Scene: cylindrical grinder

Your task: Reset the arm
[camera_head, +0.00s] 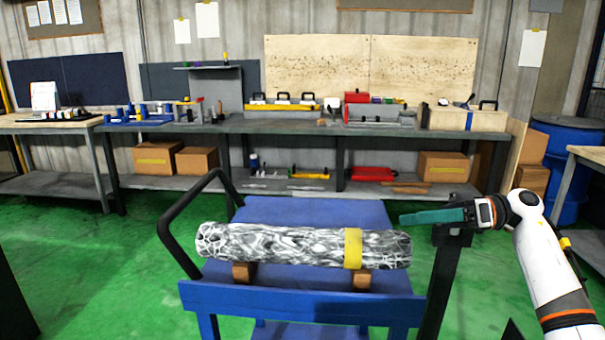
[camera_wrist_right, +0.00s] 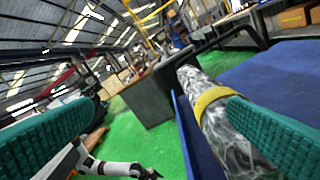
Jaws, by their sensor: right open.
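My right gripper (camera_head: 406,219) reaches in from the right in the head view, with its teal fingers pointing left. It is above and right of the blue cart's (camera_head: 320,212) top. In the right wrist view my right gripper (camera_wrist_right: 164,108) shows its two fingers wide apart with nothing held between them. A long grey mottled cylinder (camera_head: 280,243) with a yellow band lies across wooden supports on the cart, apart from the gripper. The cylinder (camera_wrist_right: 228,128) also shows in the right wrist view, partly behind the right-hand finger. My left gripper does not show in the head view.
The cart's black handle (camera_head: 181,243) rises at its left. A long workbench (camera_head: 270,125) with tools and boxes stands along the back wall. Green floor (camera_head: 110,240) is clear left of the cart.

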